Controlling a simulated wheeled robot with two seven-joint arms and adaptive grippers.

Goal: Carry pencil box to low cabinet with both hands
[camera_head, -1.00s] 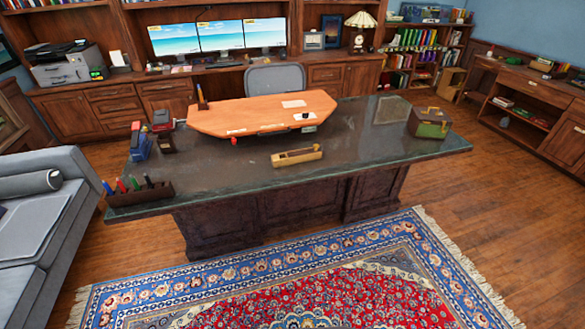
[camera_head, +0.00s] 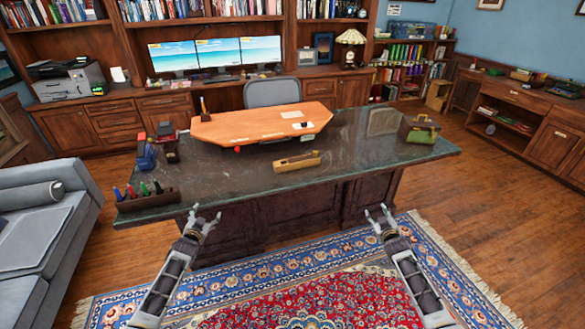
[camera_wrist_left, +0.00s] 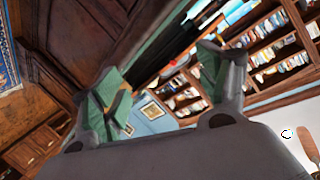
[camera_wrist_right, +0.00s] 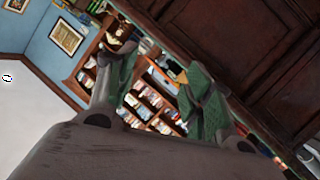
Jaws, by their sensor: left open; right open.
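A long, light wooden box (camera_head: 297,161) lies on the dark desk (camera_head: 235,176) near its front edge, in the middle. A dark brown holder (camera_head: 148,201) with several coloured pens stands at the desk's front left corner. I cannot tell for sure which is the pencil box. A low wooden cabinet (camera_head: 520,118) stands along the right wall. My left gripper (camera_head: 205,214) is open and empty, in front of the desk. My right gripper (camera_head: 377,210) is open and empty, also in front of the desk, further right. Both wrist views show spread fingers with nothing between them.
An orange-brown desk board (camera_head: 262,125) lies behind the wooden box, with a grey chair (camera_head: 272,92) beyond. A green-brown case (camera_head: 419,129) sits at the desk's right end. A grey sofa (camera_head: 40,235) is at left. The wooden floor at right (camera_head: 490,210) is clear.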

